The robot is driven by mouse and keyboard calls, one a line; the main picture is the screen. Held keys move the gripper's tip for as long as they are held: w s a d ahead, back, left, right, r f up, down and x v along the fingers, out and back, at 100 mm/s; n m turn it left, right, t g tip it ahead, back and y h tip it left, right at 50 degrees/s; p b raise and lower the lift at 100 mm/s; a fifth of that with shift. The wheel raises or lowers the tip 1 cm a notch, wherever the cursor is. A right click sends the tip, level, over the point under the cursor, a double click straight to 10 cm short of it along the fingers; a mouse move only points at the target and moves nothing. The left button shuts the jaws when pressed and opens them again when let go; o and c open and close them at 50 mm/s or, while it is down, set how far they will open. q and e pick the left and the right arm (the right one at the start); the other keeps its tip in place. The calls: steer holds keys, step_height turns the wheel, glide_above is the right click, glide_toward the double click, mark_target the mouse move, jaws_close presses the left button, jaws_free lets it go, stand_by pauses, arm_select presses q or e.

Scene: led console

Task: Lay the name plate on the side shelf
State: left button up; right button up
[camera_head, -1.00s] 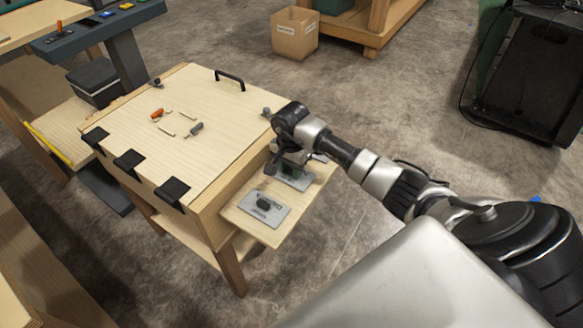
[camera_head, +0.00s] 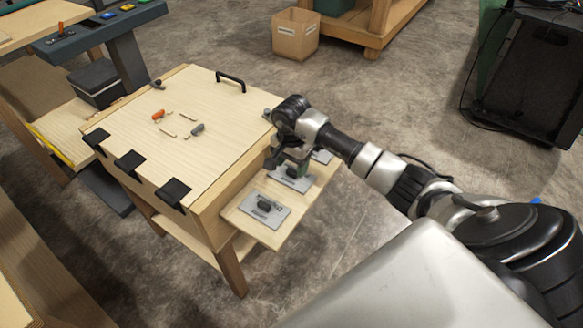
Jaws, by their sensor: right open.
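The side shelf (camera_head: 244,221) sticks out from the right side of the wooden console box. A grey plate with a dark raised grip (camera_head: 265,209) lies flat on its near part. A second similar plate (camera_head: 300,184) lies farther along, partly covered by my right gripper. A piece of a third grey plate (camera_head: 323,156) shows at the far end. I cannot read any lettering on them. My right gripper (camera_head: 294,167) is open, just above the second plate's grip; whether they touch is unclear. My left gripper is out of view.
The box's lid (camera_head: 192,95) has a black handle (camera_head: 231,80), black hinges and several small loose parts on top. A cardboard box (camera_head: 296,34) stands on the floor behind. Open floor lies right of the shelf.

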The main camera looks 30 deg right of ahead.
mark_target(292, 172)
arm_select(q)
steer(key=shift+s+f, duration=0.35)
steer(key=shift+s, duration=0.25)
arm_select(e)
step_height(292, 172, up, 10)
steer(key=shift+f, duration=0.15)
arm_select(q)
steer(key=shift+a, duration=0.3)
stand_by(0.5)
